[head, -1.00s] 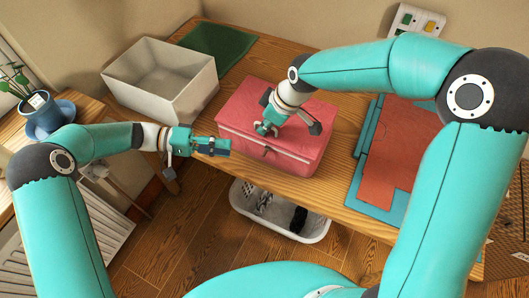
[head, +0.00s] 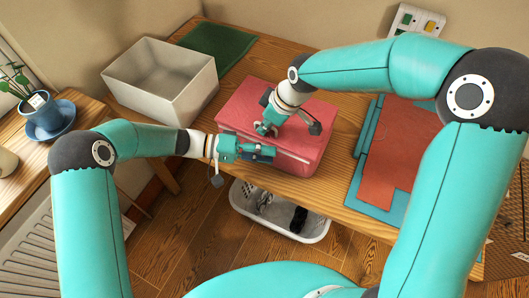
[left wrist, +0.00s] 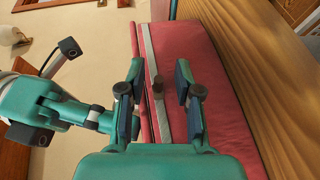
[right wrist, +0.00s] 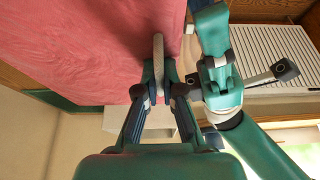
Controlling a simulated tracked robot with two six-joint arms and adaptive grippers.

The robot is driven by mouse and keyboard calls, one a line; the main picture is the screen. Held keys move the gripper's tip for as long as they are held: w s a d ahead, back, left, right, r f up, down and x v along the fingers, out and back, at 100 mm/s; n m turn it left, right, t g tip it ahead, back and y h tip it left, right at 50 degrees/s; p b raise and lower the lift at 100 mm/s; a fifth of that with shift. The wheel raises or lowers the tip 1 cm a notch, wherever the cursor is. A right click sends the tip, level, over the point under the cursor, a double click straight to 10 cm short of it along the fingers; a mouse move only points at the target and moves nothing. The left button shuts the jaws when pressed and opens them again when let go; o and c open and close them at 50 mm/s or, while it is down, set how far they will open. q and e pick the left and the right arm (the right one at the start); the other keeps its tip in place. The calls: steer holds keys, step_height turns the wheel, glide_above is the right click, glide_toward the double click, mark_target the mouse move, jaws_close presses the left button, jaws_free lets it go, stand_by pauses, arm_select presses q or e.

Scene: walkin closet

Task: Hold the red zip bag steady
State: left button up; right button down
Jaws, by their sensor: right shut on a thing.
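The red zip bag (head: 300,117) lies on the wooden table near its front edge. My right gripper (head: 264,128) is on top of it. In the right wrist view, my right gripper (right wrist: 161,88) is shut on a narrow grey tab (right wrist: 159,52) at the bag's edge. My left gripper (head: 272,153) is at the bag's front side. The grey zip strip (left wrist: 150,55) runs along the bag beside the pull.
A white open bin (head: 190,88) and a green folded cloth (head: 240,42) are at the back left. Blue and brown flat pieces (head: 395,140) lie to the right. A white basket (head: 318,230) with dark items stands below the table edge.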

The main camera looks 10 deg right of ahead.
arm_select(q)
steer(key=shift+c, duration=0.4)
jaws_close()
steer(key=shift+s, duration=0.1)
steer(key=s+d, duration=0.6)
steer(key=d, duration=0.1)
steer(key=shift+s+d+f, duration=0.1)
steer(key=shift+s+d, duration=0.05)
steer(key=shift+d, duration=0.1)
arm_select(e)
steer(key=shift+s, duration=0.1)
arm_select(q)
steer(key=shift+o, duration=0.4)
jaws_free()
